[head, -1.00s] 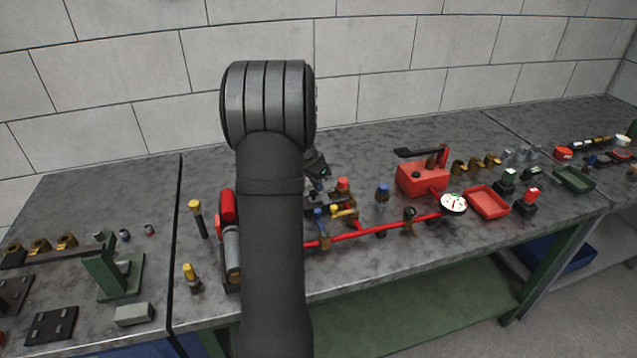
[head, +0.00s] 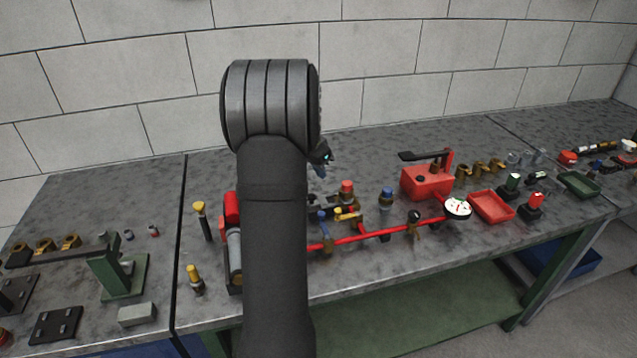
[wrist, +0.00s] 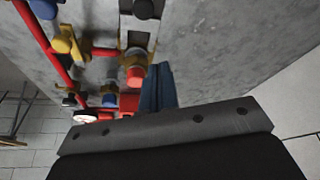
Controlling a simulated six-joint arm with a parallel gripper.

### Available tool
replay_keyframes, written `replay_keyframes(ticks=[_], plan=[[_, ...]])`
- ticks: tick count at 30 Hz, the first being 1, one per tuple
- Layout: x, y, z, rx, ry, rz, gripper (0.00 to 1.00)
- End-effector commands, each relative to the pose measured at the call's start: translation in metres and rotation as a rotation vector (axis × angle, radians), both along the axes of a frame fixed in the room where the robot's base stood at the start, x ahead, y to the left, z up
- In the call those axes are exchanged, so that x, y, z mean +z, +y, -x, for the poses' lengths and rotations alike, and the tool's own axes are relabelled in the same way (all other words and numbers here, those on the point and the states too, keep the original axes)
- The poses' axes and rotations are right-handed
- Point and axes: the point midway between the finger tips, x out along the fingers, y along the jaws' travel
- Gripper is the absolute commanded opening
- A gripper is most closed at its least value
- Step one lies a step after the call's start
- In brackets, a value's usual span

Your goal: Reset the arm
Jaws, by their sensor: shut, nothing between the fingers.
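My gripper (head: 322,172) shows only in part in the head view, just right of my arm's elbow, in the air above the back of the workbench. My own arm hides much of it. In the wrist view the bluish fingers (wrist: 157,88) are together with nothing between them. The fire pumpset with its red pipe (head: 365,235) stands on the bench below and in front of the gripper. It also shows in the wrist view, where a red-capped fitting (wrist: 136,72) appears close beside the fingers, with no contact that I can make out.
A red box with a black lever (head: 427,182), a white gauge (head: 457,208) and a red tray (head: 491,205) stand to the right. A green stand (head: 120,272) is at the left. A block wall (head: 400,70) rises behind the bench. The air above the bench is clear.

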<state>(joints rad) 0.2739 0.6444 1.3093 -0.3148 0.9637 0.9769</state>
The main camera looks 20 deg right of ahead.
Motion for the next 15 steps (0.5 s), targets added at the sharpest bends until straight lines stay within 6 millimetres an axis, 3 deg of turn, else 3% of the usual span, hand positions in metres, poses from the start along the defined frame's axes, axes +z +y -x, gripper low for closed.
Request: replay_keyframes(ticks=[6,15], plan=[[0.038,0.012,0.006,-0.001,-0.001,-0.001,0.0],[0.053,0.017,0.01,0.0,0.001,0.0,0.0]])
